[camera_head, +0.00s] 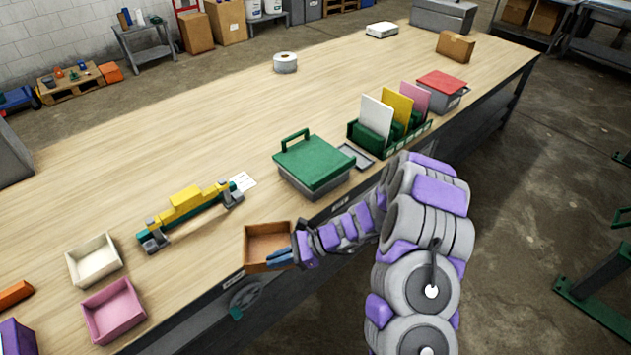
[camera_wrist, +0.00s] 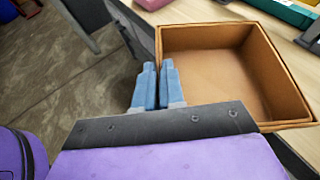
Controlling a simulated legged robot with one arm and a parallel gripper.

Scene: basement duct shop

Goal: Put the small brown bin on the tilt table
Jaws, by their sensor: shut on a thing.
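The small brown bin (camera_head: 259,261) is an empty, open-topped box at the near edge of the long workbench. It fills the upper right of the wrist view (camera_wrist: 215,115). My gripper (camera_head: 282,257) is shut on the bin's near wall, and its two blue fingers (camera_wrist: 158,68) are close together with the wall between them. The bin looks about level; I cannot tell whether it touches the bench top. A yellow and teal fixture with grey ends (camera_head: 187,206) stands behind and left of the bin. I cannot tell whether this is the tilt table.
On the workbench (camera_head: 200,130), a cream bin (camera_head: 94,260) and a pink bin (camera_head: 113,311) stand at left. A green-lidded box (camera_head: 313,163) and a green rack with upright panels (camera_head: 395,130) stand to the right. The middle of the bench is clear.

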